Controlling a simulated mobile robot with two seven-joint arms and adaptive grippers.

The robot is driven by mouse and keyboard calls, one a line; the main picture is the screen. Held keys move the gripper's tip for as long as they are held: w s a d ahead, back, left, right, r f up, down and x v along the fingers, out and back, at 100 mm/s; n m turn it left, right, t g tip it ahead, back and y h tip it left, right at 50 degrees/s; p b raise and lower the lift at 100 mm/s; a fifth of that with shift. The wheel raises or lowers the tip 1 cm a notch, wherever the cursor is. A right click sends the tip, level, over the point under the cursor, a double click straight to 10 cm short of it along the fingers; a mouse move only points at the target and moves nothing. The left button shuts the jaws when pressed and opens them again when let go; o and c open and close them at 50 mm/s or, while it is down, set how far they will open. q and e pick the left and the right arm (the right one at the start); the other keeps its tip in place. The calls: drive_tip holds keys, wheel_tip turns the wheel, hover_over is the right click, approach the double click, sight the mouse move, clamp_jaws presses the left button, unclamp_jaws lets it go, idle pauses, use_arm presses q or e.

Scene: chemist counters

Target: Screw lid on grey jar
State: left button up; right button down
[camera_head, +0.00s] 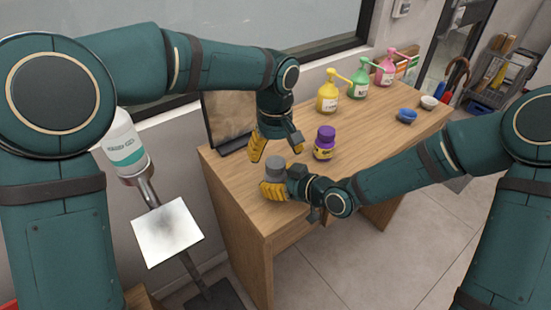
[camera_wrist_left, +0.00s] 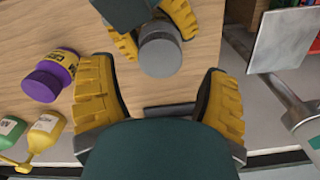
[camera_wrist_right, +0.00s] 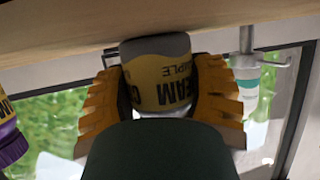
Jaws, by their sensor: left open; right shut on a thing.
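The grey jar (camera_wrist_right: 160,80), with a yellow label, is upright at the front left of the counter, its base at or near the wood. My right gripper (camera_head: 273,189) is shut around its sides. A grey lid-like top (camera_head: 275,163) shows above the right fingers; it also shows in the left wrist view (camera_wrist_left: 160,56). I cannot tell how firmly it is seated. My left gripper (camera_head: 277,147) is open and empty, just behind and above the jar. In the left wrist view its fingers lie apart on either side, short of the top. The jar's lower part is hidden in the head view.
A purple-lidded jar (camera_head: 324,144) stands right of the grey jar. Yellow (camera_head: 327,97), green (camera_head: 358,84) and pink (camera_head: 387,70) pump bottles line the back. Blue (camera_head: 407,116) and white (camera_head: 429,102) bowls sit far right. A dark-framed panel (camera_head: 228,118) stands at the back left.

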sight(276, 162)
use_arm(q)
drive_tip(key=shift+r, duration=0.35)
drive_tip(key=n, duration=0.2)
drive_tip(key=r+n, duration=0.1)
drive_tip(key=n, duration=0.3)
drive_tip(key=shift+d+r, duration=0.1)
drive_tip(key=shift+r, duration=0.15)
wheel_tip(276, 162, up, 2)
drive_tip(key=n, duration=0.6)
drive_tip(key=shift+n, duration=0.4)
drive_tip(key=shift+f, duration=4.05)
